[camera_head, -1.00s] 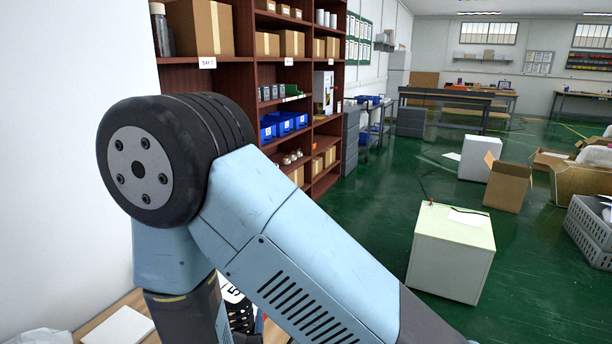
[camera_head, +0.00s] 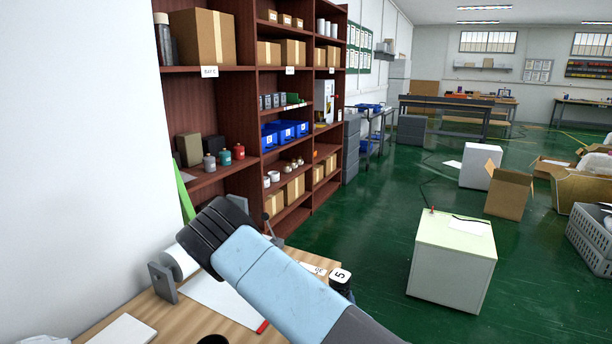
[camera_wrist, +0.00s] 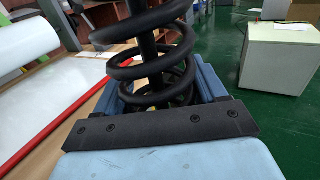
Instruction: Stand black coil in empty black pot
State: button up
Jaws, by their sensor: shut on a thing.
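A black coil (camera_wrist: 150,68) fills the upper middle of the wrist view, wound around a dark central rod. My gripper (camera_wrist: 163,88) is shut on it, with a blue finger on either side. The coil's top runs out of that view. In the head view my arm hides the grip. A black part with a white "5" tag (camera_head: 341,276) shows just past the arm; I cannot tell whether it belongs to the coil. A dark round rim (camera_head: 213,340) is cut off by the bottom edge; I cannot tell whether it is the empty black pot.
A wooden table (camera_head: 140,302) holds a white sheet with a red edge bar (camera_head: 262,326), a white roll in a grey holder (camera_head: 163,282), and a white slab (camera_head: 124,330). Shelves (camera_head: 205,107) stand behind. A pale cabinet (camera_head: 452,258) stands on the floor to the right.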

jog(key=w+d+f, duration=0.1)
jog(key=w+d, duration=0.1)
jog(key=d, duration=0.5)
jog(key=w+d, duration=0.2)
jog(key=d, duration=0.5)
jog(key=shift+w+f, duration=0.15)
jog(key=shift+f, duration=0.2)
